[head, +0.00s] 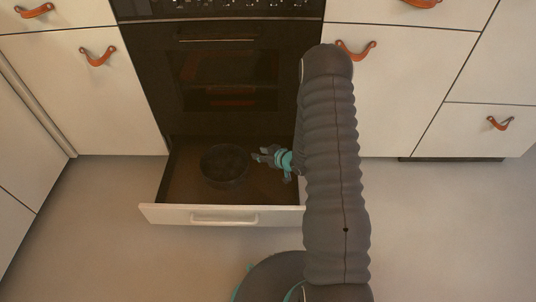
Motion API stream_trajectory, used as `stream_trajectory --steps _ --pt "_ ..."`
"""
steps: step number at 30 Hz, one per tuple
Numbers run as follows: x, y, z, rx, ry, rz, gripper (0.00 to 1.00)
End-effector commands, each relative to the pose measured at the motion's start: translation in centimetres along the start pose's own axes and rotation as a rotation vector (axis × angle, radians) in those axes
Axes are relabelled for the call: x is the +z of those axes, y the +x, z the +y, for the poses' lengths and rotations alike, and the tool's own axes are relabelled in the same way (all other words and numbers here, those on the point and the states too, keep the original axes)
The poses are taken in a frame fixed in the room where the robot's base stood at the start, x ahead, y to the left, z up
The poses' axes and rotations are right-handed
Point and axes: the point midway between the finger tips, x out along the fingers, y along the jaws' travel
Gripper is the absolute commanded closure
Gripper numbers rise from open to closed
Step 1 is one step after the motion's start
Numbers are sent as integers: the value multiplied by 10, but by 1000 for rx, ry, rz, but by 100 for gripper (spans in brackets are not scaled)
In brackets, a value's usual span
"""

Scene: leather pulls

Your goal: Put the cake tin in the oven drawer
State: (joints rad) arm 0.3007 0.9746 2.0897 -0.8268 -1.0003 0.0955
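The oven drawer (180,215) is pulled out at the bottom of the black oven, with a white front and a white bar handle. The dark round cake tin (224,181) sits upright inside it, in the left-middle part of the drawer. My gripper (257,155) is just to the right of the tin, over the drawer, with its fingers pointing left. A small gap seems to show between gripper and tin, and nothing shows between the fingers. The fingers look apart, and part of the wrist is hidden behind my arm.
The closed oven door (222,80) stands above the drawer. White cabinets with orange leather pulls (98,56) flank it, all closed. The floor (105,210) left of the drawer is clear. My arm covers the drawer's right end.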

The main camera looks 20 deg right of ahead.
Motion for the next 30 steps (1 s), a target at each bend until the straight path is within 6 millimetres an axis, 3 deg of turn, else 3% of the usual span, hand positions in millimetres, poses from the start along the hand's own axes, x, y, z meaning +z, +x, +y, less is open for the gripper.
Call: stream_trajectory --steps 8,15,23,30 --pt "-82 -39 24 151 -68 -108 64" --pt "-148 -98 28 291 -71 -208 64" --pt "-201 -176 8 409 -23 -298 64" --pt "-229 -253 -30 471 56 -367 64"
